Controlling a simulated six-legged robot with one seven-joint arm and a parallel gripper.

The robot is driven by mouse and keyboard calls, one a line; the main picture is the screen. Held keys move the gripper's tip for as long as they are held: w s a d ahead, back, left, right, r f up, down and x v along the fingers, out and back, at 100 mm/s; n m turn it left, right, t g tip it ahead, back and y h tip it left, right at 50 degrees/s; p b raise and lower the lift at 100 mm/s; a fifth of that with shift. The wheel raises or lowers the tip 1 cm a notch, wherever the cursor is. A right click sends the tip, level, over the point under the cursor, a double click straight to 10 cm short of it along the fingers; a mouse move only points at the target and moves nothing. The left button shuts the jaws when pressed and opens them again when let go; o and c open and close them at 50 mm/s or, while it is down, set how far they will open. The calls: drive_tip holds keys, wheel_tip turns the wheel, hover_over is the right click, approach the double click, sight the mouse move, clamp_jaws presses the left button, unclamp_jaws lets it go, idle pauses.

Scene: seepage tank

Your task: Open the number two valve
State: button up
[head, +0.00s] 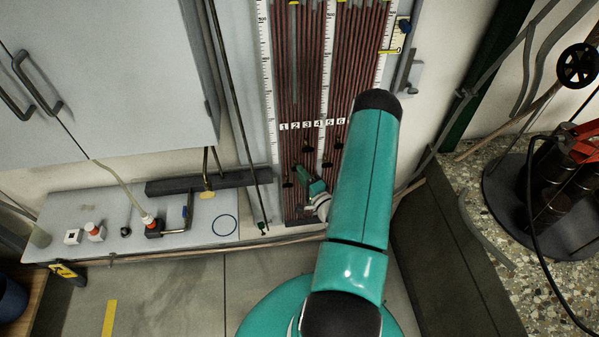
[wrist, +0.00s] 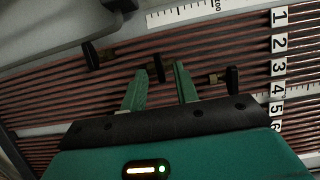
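My gripper (wrist: 159,72) is open, its two green fingers apart. Several small black valve handles sit on the reddish tubes. The number two valve's handle (wrist: 158,68) appears in line with label 2 (wrist: 279,41). It lies between my fingertips in the wrist view, with a gap to each finger; I cannot tell whether they are at its depth. Another handle (wrist: 90,55), in line with label 1, is left of the fingers, and one in line with label 3 (wrist: 232,78) is right of them. In the head view my gripper (head: 302,176) is at the lower tubes, partly hiding the handles.
The tube panel (head: 305,60) stands against the wall, with white scales and a row of number labels. A grey cabinet (head: 110,60) hangs at the left above a bench top (head: 100,225) with small fittings. A round black stand (head: 550,190) is at the right.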

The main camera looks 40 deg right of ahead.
drive_tip(key=shift+x, duration=0.95)
clamp_jaws()
drive_tip(key=shift+r+n, duration=0.1)
drive_tip(key=shift+n, duration=0.3)
drive_tip(key=shift+w+a+r+n+g+h, duration=0.1)
drive_tip(key=shift+n+g+h, duration=0.85)
drive_tip(key=shift+n, duration=1.3)
drive_tip(key=shift+a+r+n+g+h, duration=0.1)
drive_tip(key=shift+n+g+h, duration=0.4)
drive_tip(key=shift+n+g, duration=1.3)
drive_tip(key=shift+w+a+n+g+h, duration=0.1)
drive_tip(key=shift+n+g+h, duration=0.6)
drive_tip(key=shift+n, duration=2.05)
